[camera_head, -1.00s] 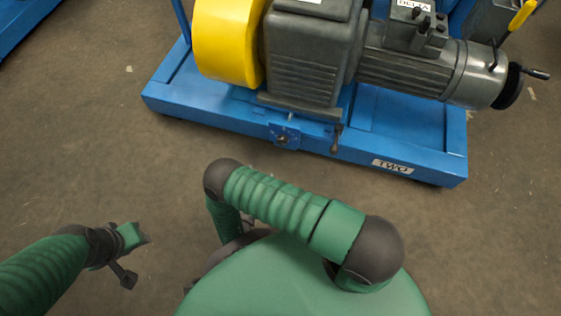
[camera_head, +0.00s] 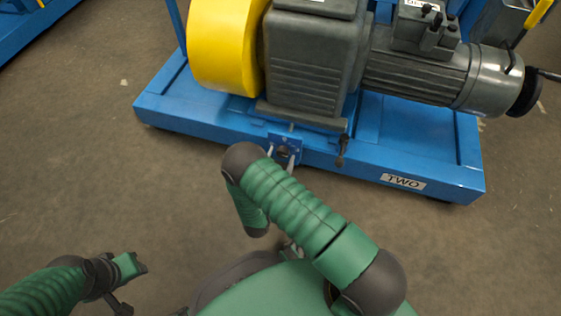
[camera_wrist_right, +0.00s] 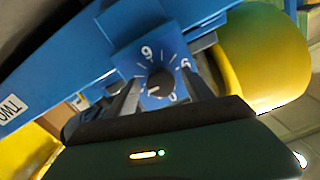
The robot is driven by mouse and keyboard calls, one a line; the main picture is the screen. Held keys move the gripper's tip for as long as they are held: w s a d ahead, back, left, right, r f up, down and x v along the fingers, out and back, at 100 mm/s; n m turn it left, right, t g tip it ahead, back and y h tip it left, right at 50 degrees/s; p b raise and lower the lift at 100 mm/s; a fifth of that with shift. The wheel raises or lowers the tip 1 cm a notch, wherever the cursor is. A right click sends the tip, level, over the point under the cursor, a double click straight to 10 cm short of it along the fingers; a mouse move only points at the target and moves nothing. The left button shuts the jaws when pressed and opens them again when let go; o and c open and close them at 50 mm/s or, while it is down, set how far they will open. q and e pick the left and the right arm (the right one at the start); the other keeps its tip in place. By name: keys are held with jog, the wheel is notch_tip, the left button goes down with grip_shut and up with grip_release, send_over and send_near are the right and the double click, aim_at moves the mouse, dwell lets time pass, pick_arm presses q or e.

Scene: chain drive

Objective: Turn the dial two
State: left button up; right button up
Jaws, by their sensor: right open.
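The dial is a black round knob (camera_wrist_right: 160,82) on a blue plate with white numbers and tick marks; a pale mark shows on the knob's left side. In the head view its plate (camera_head: 284,147) sits on the front of the blue base marked TWO. My right gripper (camera_wrist_right: 161,94) is open, with one finger on each side of the knob; whether they touch it cannot be told. In the head view its fingertips (camera_head: 280,158) show at the plate, partly behind my forearm. My left gripper (camera_head: 135,268) hangs over the floor at lower left; its jaw gap is unclear.
The blue base (camera_head: 440,178) carries a grey gearbox (camera_head: 312,65), a yellow guard (camera_head: 222,45) and a motor (camera_head: 420,78). A small dark lever (camera_head: 342,152) hangs right of the dial. Bare floor (camera_head: 80,160) lies to the left.

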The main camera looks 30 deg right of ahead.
jog(key=shift+w+d, duration=0.1)
jog(key=shift+d, duration=0.05)
grip_shut()
jog(key=shift+n+p, duration=2.15)
jog(key=shift+n, duration=0.75)
grip_release()
